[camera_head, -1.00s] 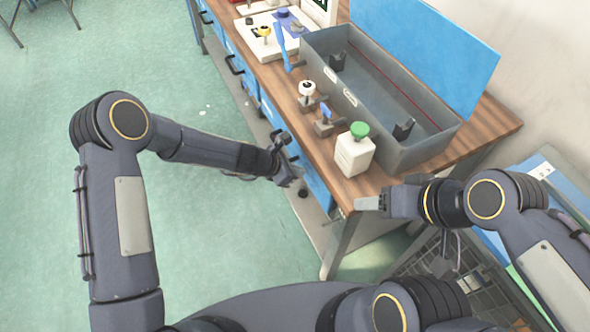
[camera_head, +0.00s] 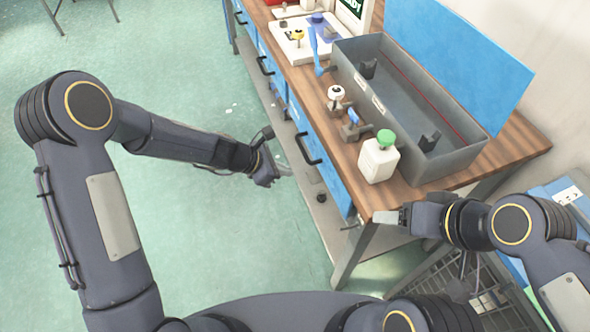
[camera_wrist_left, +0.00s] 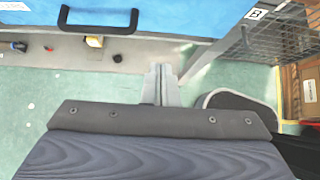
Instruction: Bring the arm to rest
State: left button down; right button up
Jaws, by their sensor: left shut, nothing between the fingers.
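My left gripper (camera_head: 284,171) is shut and empty. It hangs over the green floor beside the front of the wooden workbench (camera_head: 375,200), apart from the drawers. In the left wrist view its two fingers (camera_wrist_left: 161,84) lie together with nothing between them. My right gripper (camera_head: 388,217) is at the bench's near front corner. Its fingers look close together, but I cannot tell whether they are open or shut.
The bench has blue drawers with dark handles (camera_head: 308,148). On it stand a white bottle with a green cap (camera_head: 379,158), small tools and an open grey box (camera_head: 448,163) with a blue lid (camera_head: 460,60). A wire basket (camera_head: 425,271) stands at right. The floor at left is clear.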

pick_arm(q)
jog(key=shift+a+r, duration=0.15)
jog(key=s+a+r+m+t, duration=0.1)
jog(key=s+a+r+m, duration=0.4)
jog(key=r, duration=0.3)
jog(key=s+a+r+m, duration=0.4)
jog(key=a+r+m, duration=0.15)
jog(key=r, duration=0.35)
jog(key=s+a+m+t+y, duration=0.1)
jog(key=s+a+m, duration=0.3)
jog(key=s, duration=0.4)
jog(key=s+a+r+m+t+y, duration=0.1)
jog(key=s+a+m+y, duration=0.2)
jog(key=s+a+m, duration=0.2)
jog(key=s+a, duration=0.1)
jog(key=s, duration=0.2)
jog(key=shift+a+r+y, duration=0.15)
jog(key=shift+a+y, duration=0.25)
jog(key=shift+s, duration=0.1)
